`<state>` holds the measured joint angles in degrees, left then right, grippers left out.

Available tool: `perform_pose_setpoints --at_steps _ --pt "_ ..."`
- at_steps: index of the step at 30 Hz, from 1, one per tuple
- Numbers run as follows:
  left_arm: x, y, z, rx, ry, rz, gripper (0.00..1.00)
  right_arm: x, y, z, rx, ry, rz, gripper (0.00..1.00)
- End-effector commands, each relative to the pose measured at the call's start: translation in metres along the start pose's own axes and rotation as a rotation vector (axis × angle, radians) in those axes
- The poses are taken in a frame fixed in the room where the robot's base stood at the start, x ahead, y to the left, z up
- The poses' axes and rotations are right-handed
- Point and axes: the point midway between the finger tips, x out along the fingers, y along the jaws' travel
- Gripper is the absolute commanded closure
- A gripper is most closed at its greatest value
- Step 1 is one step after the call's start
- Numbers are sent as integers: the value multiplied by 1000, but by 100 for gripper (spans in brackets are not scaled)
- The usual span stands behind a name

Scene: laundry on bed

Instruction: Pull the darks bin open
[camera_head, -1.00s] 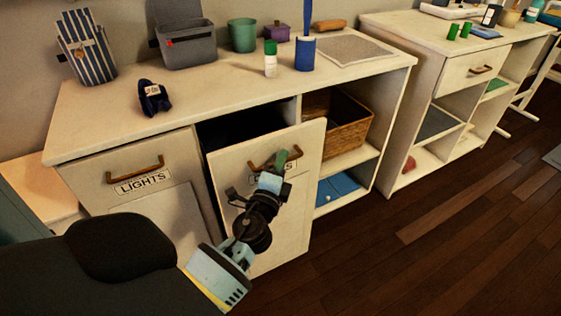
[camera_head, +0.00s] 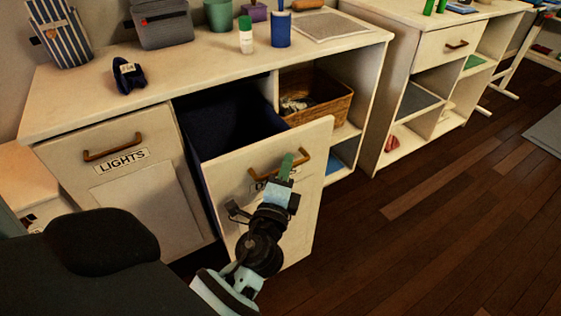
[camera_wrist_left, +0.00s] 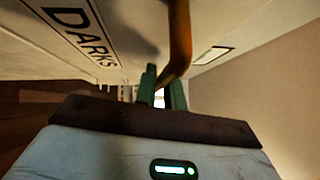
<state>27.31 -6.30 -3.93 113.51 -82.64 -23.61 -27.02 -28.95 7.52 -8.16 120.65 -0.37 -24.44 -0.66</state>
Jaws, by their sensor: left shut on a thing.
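The darks bin's white front panel (camera_head: 290,215) stands pulled out from the counter, with its dark blue inside (camera_head: 235,130) showing behind it. Its bronze handle (camera_head: 297,166) is near the top of the panel. My left gripper (camera_head: 285,165) is shut on this handle. In the left wrist view the green fingertips (camera_wrist_left: 162,88) are around the handle (camera_wrist_left: 180,42), beside the DARKS label (camera_wrist_left: 80,32). In the head view my gripper hides most of that label. My right gripper is not in view.
The lights bin (camera_head: 125,185) is closed at the left. A wicker basket (camera_head: 318,97) sits in an open shelf to the right. The white counter top (camera_head: 195,65) holds several items. Dark wood floor (camera_head: 430,220) is clear to the right.

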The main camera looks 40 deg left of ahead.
Motion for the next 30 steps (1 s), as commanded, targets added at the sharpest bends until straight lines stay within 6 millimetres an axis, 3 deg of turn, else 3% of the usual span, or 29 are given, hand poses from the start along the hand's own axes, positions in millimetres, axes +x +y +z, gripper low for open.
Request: perform_pose_setpoints --at_steps 11,12,17,30 --pt "-2 0 -2 1 -1 2 100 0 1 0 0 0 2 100" --pt "-2 0 -2 1 -1 2 88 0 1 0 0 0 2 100" --pt "-2 0 -2 1 -1 1 68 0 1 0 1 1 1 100" --pt "-2 0 -1 1 0 0 68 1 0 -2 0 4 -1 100"
